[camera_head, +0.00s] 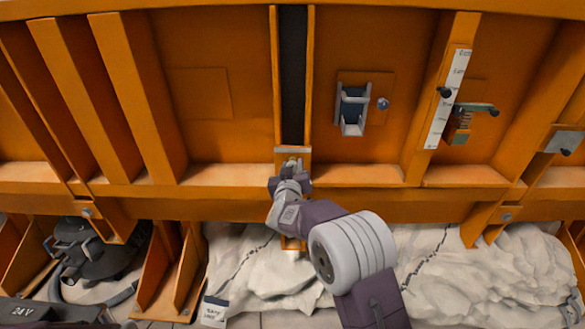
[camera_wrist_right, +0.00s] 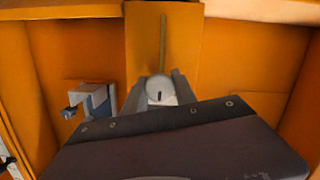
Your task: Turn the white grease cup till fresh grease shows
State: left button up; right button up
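The white grease cup (camera_wrist_right: 159,88) shows in the right wrist view as a pale round cap with a short dark mark on its face. It sits at the foot of an orange panel with a thin upright line above it. My right gripper (camera_wrist_right: 160,84) has one grey finger on each side of the cup, with no clear gap, and looks shut on it. In the head view my right gripper (camera_head: 290,166) is at the lower end of the dark upright slot, and it mostly hides the cup. No fresh grease can be made out. My left gripper is out of view.
Further right are a white scale strip (camera_head: 449,98) and a spring device (camera_head: 463,120). Pale crumpled sheeting (camera_head: 450,265) and a black machine (camera_head: 85,250) lie below.

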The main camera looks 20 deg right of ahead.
grip_shut()
jog(key=shift+f, duration=0.1)
jog(key=m+y+b, duration=0.1)
jog(key=m+b, duration=0.2)
jog(key=b, duration=0.1)
jog(key=shift+f+m, duration=0.15)
jog(key=shift+m, duration=0.25)
jog(key=m+t+y+b, duration=0.1)
jog(key=m+b, duration=0.3)
jog(key=b, duration=0.3)
jog(key=m+t+y+b, duration=0.1)
jog(key=m+b, duration=0.4)
jog(key=b, duration=0.1)
jog(key=shift+m+b, duration=0.3)
jog(key=shift+b, duration=0.05)
jog(key=shift+r+m+y+b, duration=0.2)
jog(key=shift+m+y+b, duration=0.2)
jog(key=shift+m+b, duration=0.95)
